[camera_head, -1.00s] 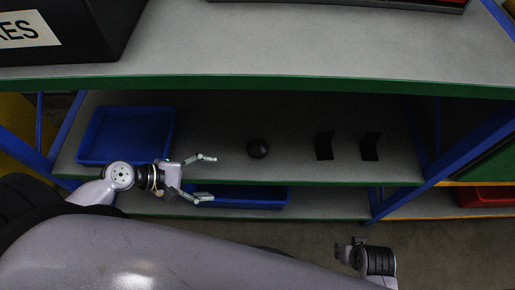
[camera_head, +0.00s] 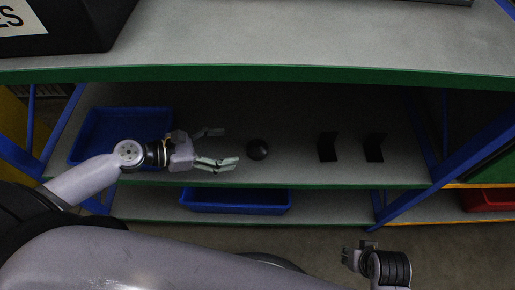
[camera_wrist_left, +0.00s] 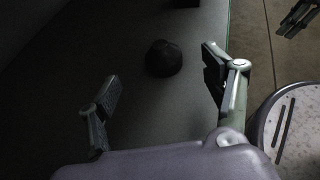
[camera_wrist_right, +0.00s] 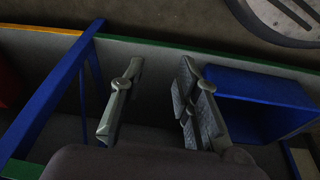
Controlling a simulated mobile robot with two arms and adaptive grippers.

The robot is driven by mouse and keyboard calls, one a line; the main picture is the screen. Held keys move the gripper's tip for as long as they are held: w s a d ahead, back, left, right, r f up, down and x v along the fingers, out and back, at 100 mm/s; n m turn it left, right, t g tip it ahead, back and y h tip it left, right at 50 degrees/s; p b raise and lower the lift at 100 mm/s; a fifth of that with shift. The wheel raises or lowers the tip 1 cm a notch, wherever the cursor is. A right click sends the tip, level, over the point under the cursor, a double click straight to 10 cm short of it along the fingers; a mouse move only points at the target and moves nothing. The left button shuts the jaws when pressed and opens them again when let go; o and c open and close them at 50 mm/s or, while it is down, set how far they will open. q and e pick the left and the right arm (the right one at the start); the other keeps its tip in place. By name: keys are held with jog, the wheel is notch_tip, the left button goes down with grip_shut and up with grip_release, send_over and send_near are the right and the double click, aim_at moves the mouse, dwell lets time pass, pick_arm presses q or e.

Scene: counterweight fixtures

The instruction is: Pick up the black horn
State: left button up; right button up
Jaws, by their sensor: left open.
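The black horn (camera_head: 257,150) looks like a small dark rounded lump on the grey middle shelf. In the left wrist view the horn (camera_wrist_left: 163,58) lies ahead of the fingertips, between their lines and clear of both. My left gripper (camera_head: 224,148) is open and empty over the shelf, just left of the horn; its fingers also show in the left wrist view (camera_wrist_left: 160,75). My right gripper (camera_head: 352,254) is low in front of the shelves, away from the horn. In the right wrist view its fingers (camera_wrist_right: 158,90) are apart with nothing between them.
A blue tray (camera_head: 125,112) stands on the same shelf at left. Two black angled pieces (camera_head: 328,147) (camera_head: 374,148) stand right of the horn. The upper shelf's green edge (camera_head: 300,74) overhangs. A blue bin (camera_head: 235,207) sits on the shelf below. A blue post (camera_head: 462,160) stands at right.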

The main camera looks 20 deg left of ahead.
aim_at(253, 145)
pick_arm(q)
jog(key=x, duration=1)
jog(key=shift+w+d+f+b, duration=0.1)
jog(key=shift+d+f+b, duration=0.15)
jog(key=shift+b, duration=0.05)
pick_arm(e)
jog(key=shift+w+v, duration=0.2)
jog(key=shift+v, duration=1)
pick_arm(q)
jog(key=shift+c, duration=0.5)
jog(key=c, duration=1.5)
